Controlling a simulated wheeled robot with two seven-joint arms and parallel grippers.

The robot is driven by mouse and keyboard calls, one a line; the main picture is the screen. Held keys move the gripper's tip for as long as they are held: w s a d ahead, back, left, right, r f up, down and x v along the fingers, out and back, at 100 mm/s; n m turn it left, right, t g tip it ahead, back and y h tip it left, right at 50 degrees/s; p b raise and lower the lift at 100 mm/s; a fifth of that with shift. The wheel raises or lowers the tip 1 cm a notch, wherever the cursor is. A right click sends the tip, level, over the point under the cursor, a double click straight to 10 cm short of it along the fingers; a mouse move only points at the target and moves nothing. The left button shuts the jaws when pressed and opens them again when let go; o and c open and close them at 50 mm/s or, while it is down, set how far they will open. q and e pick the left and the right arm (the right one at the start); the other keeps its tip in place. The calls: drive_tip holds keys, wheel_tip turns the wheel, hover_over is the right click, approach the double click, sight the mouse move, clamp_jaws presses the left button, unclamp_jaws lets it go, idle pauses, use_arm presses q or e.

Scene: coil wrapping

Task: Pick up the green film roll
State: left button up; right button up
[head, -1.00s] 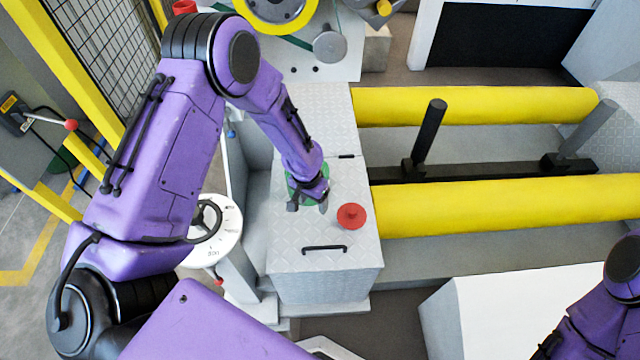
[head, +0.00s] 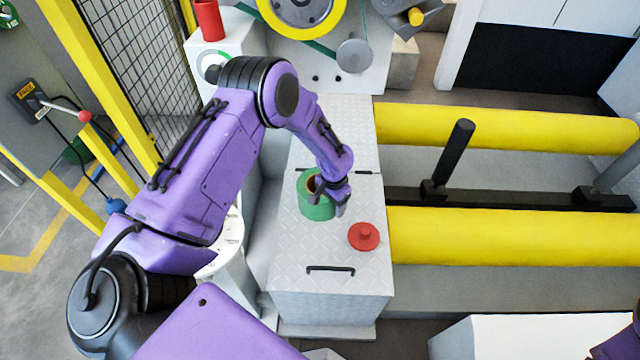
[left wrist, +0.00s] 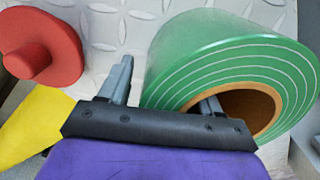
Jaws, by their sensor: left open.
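The green film roll (head: 317,204) stands on end on the grey tread-plate top of a box, its brown core opening facing up. It also shows large in the left wrist view (left wrist: 190,55). My left gripper (head: 328,202) is open at the roll's right side. In the left wrist view, one finger of the left gripper (left wrist: 165,90) is outside the roll's wall and the other is at the core opening. I cannot tell whether either finger touches the roll. My right gripper is out of view; only a bit of purple arm shows at the lower right.
A red knobbed disc (head: 364,236) sits on the tread-plate box (head: 340,270), close to the roll's right. A black handle (head: 331,269) is near the box's front edge. Yellow rollers (head: 520,237) and a black post (head: 452,155) lie to the right.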

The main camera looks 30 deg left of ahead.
use_arm(q)
clamp_jaws()
drive_tip(key=shift+r, duration=0.1)
